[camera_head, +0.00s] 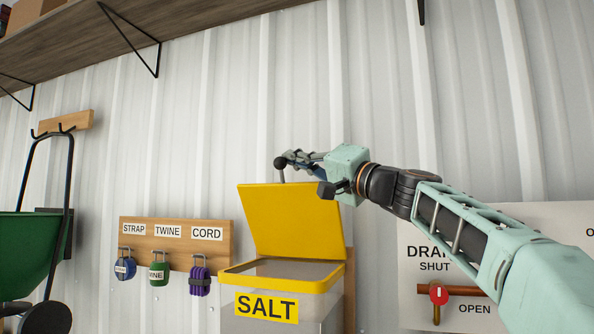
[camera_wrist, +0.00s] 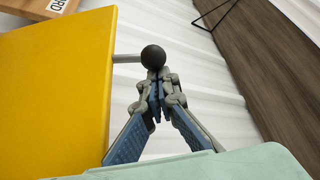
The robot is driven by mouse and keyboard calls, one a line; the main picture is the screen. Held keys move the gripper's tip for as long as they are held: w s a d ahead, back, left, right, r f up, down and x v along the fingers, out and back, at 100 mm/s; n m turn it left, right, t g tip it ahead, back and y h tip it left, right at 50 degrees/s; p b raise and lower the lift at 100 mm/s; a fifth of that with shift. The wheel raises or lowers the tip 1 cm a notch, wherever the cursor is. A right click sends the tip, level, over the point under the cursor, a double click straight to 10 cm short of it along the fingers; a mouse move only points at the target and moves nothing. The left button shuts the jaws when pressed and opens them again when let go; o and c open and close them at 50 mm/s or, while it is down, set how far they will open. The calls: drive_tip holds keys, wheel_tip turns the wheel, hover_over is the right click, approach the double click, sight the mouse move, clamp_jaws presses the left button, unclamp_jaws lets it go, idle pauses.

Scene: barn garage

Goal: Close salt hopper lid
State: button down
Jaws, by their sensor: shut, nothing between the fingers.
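The salt hopper (camera_head: 285,305) is a clear bin with a yellow rim and a yellow SALT label. Its yellow lid (camera_head: 290,222) stands raised, leaning back toward the wall, and the bin's top is open. A dark round knob (camera_head: 280,162) on a short stem sticks up from the lid's top edge. In the wrist view the lid (camera_wrist: 55,85) fills the left side, and the knob (camera_wrist: 153,57) is right at my fingertips. My gripper (camera_head: 300,160) is shut with nothing between its fingers, just above the lid. I cannot tell whether the fingertips touch the knob.
A wooden board (camera_head: 175,242) with STRAP, TWINE and CORD hooks hangs left of the hopper. A drain panel (camera_head: 455,265) with a red-handled valve (camera_head: 438,295) is at right. A shelf (camera_head: 110,35) runs overhead.

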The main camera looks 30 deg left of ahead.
drive_tip(key=s+f+n+g+y+b, duration=0.1)
drive_tip(key=s+f+n+g+b, duration=0.2)
drive_tip(key=b, duration=0.7)
drive_tip(key=s+d+f+n+g+y+b, duration=0.1)
drive_tip(key=s+f+n+g+b, duration=0.2)
drive_tip(key=f+b, duration=0.7)
drive_tip(key=s+f+n+g+b, duration=0.3)
drive_tip(key=s+f+n+b, duration=0.3)
drive_tip(key=n+b, duration=0.3)
drive_tip(key=shift+s+d+f+y+b, duration=0.2)
drive_tip(key=shift+s+f+y+b, duration=0.2)
drive_tip(key=shift+f+b, duration=0.45)
drive_tip(key=shift+f+t, duration=0.15)
drive_tip(key=shift+t, duration=0.15)
drive_tip(key=shift+w+d, duration=0.1)
drive_tip(key=shift+w, duration=0.05)
drive_tip(key=v, duration=1.1)
drive_tip(key=shift+d, duration=0.45)
